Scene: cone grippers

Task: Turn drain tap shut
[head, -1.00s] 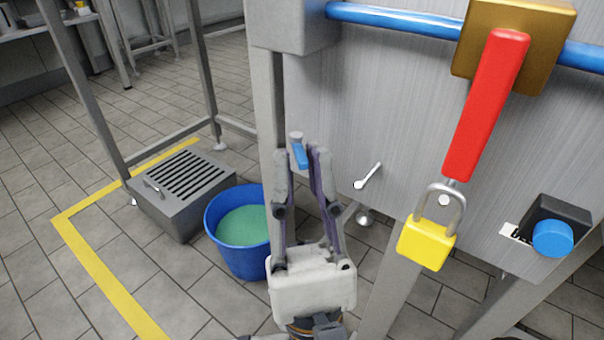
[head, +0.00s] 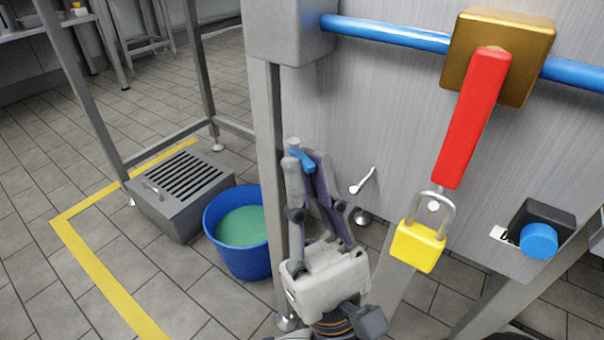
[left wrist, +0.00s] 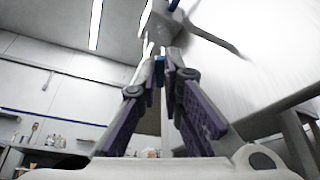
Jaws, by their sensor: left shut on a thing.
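The drain tap's small blue handle (head: 301,160) shows at the left edge of the steel panel, below the grey box. Its grey end sticks up above my fingertips. My left gripper (head: 305,158) comes up from below, tilted, with its fingertips closed on the blue handle. In the left wrist view, a bit of the blue handle (left wrist: 159,71) shows between the fingertips (left wrist: 164,66). The tap's body is mostly hidden behind the fingers. My right gripper is in neither view.
A blue bucket (head: 225,253) with green liquid stands left of the gripper, by a grated drain box (head: 166,214). Right of the gripper are a small metal lever (head: 364,181), a red lever (head: 468,130) with a yellow padlock (head: 418,245), and a blue knob (head: 539,241).

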